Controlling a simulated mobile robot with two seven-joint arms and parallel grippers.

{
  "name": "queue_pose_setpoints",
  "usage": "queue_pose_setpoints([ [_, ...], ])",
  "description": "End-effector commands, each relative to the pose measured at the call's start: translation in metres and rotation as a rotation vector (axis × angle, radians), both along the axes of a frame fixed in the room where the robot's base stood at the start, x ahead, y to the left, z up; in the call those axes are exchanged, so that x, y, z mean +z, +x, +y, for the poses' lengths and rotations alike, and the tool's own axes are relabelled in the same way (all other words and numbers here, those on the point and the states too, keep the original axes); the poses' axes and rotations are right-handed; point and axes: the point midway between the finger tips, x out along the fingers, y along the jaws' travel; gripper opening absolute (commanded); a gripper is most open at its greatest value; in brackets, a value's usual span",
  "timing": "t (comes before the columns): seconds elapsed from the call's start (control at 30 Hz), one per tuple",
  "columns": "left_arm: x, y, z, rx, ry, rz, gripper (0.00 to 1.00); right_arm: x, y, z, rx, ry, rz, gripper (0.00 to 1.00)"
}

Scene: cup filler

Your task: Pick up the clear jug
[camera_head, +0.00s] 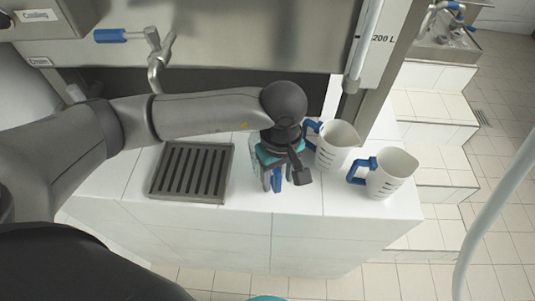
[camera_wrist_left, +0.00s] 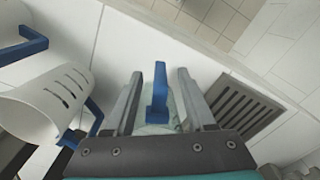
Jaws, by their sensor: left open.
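The clear jug (camera_head: 256,172) stands on the white tiled counter, mostly hidden behind my left gripper (camera_head: 284,181). Its blue handle (camera_head: 277,180) shows below the gripper. In the left wrist view, my left gripper (camera_wrist_left: 157,82) is open, with one finger on each side of the blue handle (camera_wrist_left: 159,97). The clear body is barely visible under the gripper there. I cannot tell whether the fingers touch the handle. My right gripper is not in view.
Two white jugs with blue handles stand close on the right, the nearer-to-gripper one (camera_head: 338,146) and another (camera_head: 390,174). A dark slotted drain tray (camera_head: 170,186) lies left of the gripper. A tap (camera_head: 157,58) hangs behind. The counter's front edge is close.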

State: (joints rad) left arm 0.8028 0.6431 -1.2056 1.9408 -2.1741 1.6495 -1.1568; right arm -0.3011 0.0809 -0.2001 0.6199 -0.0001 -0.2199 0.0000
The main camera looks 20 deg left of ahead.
Motion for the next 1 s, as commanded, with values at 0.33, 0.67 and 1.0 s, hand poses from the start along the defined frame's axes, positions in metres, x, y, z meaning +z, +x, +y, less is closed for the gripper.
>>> queue_pose_setpoints([
  [0.33, -0.0022, 0.0003, -0.0003, -0.001, -0.001, -0.001, 0.45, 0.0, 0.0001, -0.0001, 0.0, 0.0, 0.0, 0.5],
  [0.67, -0.0019, 0.0004, -0.0002, 0.0, -0.001, -0.001, 0.08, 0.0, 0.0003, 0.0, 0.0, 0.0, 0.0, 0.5],
  [1.0, -0.0019, 0.0004, -0.0001, 0.0, -0.001, -0.001, 0.0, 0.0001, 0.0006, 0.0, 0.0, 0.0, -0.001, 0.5],
])
